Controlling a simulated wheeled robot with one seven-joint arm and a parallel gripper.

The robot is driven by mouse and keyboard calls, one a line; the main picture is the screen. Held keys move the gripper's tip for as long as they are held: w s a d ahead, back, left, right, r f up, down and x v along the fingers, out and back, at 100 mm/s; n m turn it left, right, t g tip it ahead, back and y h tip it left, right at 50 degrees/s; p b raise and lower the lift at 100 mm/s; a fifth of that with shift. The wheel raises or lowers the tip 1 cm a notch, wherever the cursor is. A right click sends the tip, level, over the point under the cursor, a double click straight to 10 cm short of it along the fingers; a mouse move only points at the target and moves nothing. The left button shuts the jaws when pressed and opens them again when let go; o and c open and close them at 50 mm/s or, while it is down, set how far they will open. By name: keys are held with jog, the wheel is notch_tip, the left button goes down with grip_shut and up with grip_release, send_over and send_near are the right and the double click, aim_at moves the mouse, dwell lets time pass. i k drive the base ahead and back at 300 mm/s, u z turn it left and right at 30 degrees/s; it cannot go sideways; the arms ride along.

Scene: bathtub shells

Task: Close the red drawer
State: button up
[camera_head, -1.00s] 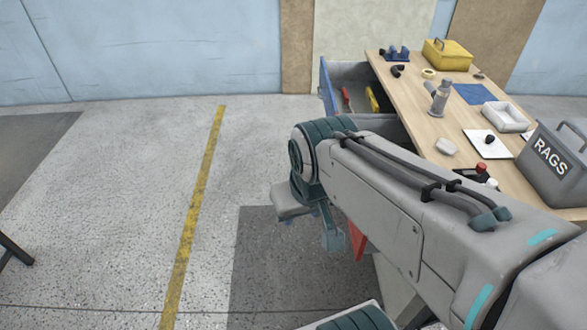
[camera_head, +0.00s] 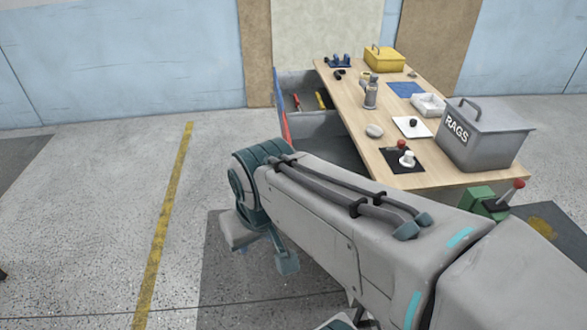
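The workbench (camera_head: 385,166) has drawers pulled out on its left side. A narrow red strip (camera_head: 285,128), which looks like the edge of the red drawer's front, shows just above my arm. The rest of that drawer is hidden behind my arm, so I cannot tell how far out it is. A drawer with a blue front (camera_head: 278,90) stands open behind it, with red and yellow tools inside. My gripper (camera_head: 268,252) hangs at the arm's far end, left of the bench, partly hidden by the arm. Its fingers do not show clearly; I see nothing held.
On the benchtop are a grey RAGS box (camera_head: 488,140), a yellow toolbox (camera_head: 384,60), a white tray (camera_head: 429,104) and a grey bottle-shaped item (camera_head: 370,94). A green vise-like part (camera_head: 487,203) sits at the near edge. The floor left of the bench is clear.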

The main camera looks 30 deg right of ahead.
aim_at(328, 138)
jog(key=z, duration=0.85)
jog(key=i, duration=0.9)
jog(key=u, duration=0.05)
jog(key=k, duration=0.95)
jog(key=u, duration=1.35)
jog(key=i, duration=1.15)
jog(key=z, duration=1.4)
